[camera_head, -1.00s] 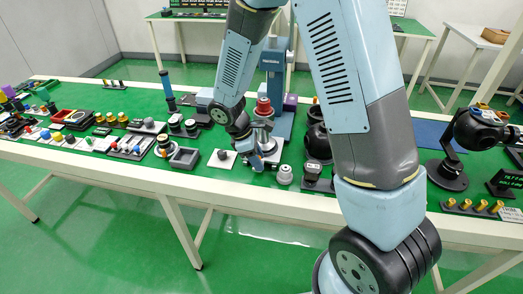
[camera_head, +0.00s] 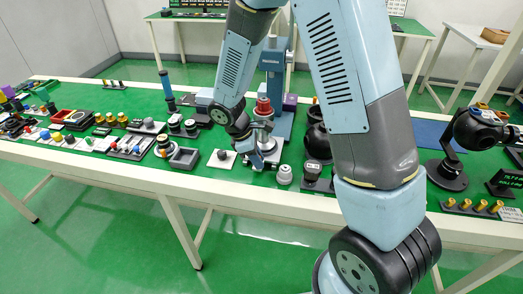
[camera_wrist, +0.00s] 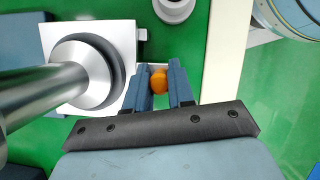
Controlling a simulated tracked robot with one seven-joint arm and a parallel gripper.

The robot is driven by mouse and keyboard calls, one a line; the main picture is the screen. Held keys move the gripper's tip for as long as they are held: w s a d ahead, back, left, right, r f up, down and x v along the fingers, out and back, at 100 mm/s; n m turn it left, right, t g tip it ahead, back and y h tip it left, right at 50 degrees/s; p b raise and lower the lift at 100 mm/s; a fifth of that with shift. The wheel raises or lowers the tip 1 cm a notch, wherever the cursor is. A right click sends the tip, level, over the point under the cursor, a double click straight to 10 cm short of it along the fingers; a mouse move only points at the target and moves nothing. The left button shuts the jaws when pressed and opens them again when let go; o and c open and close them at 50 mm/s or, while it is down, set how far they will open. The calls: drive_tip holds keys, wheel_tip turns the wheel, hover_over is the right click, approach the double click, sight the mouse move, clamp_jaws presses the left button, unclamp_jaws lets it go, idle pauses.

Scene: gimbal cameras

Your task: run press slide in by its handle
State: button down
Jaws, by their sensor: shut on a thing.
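The press (camera_head: 277,65) is a blue-grey column machine on the green table in the head view. My gripper (camera_head: 256,163) is low in front of it. In the wrist view my gripper (camera_wrist: 159,78) is shut on an orange round handle (camera_wrist: 159,80) between its two blue-grey fingers. A white slide plate (camera_wrist: 115,38) lies left of the fingers, with a dark-rimmed round seat on it. A shiny metal ram or shaft (camera_wrist: 45,90) crosses the left of the wrist view and hides part of the plate. How far in the slide sits cannot be told.
A grey-white round part (camera_head: 284,174) stands right of my gripper, and a white plate with a dark knob (camera_head: 222,158) stands left. The table's white front edge (camera_head: 200,188) is close.

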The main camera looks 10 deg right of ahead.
drive_tip(key=shift+w, duration=0.1)
idle(0.3)
drive_tip(key=shift+w+d, duration=0.75)
drive_tip(key=shift+w, duration=1.45)
drive_tip(key=shift+w+d, duration=0.8)
drive_tip(key=shift+w, duration=1.35)
drive_tip(key=shift+w+d, duration=0.75)
drive_tip(key=shift+w, duration=1.45)
drive_tip(key=shift+w+r, duration=0.1)
drive_tip(key=shift+w, duration=0.05)
drive_tip(key=c, duration=1)
unclamp_jaws()
drive_tip(key=shift+d, duration=0.1)
drive_tip(key=v, duration=1.3)
drive_tip(key=shift+r, duration=0.3)
